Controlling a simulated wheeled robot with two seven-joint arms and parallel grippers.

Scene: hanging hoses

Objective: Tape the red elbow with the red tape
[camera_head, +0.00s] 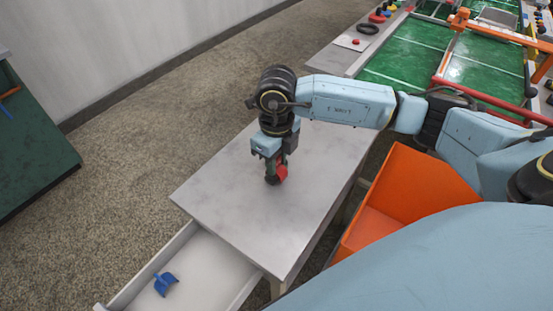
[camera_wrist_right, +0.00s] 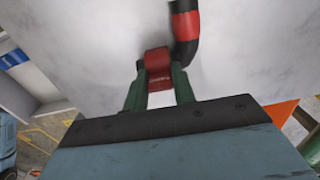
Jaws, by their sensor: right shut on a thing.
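My right gripper (camera_head: 272,160) points down over the grey table. In the right wrist view its green fingers (camera_wrist_right: 158,88) are shut on a roll of red tape (camera_wrist_right: 158,66). A black bent hose piece with a red band, the red elbow (camera_wrist_right: 186,25), is just beyond the fingertips and to the right of the tape. Its upper end is cut off by the frame edge. In the head view red and dark parts show at the fingertips, too small to tell tape from elbow. My left gripper is not in view.
The grey table (camera_head: 225,205) is otherwise clear. An open white drawer (camera_head: 210,280) at its front holds a blue piece (camera_head: 165,284). An orange bin (camera_head: 410,185) stands right of the table. A green-topped bench (camera_head: 410,55) is at the back right.

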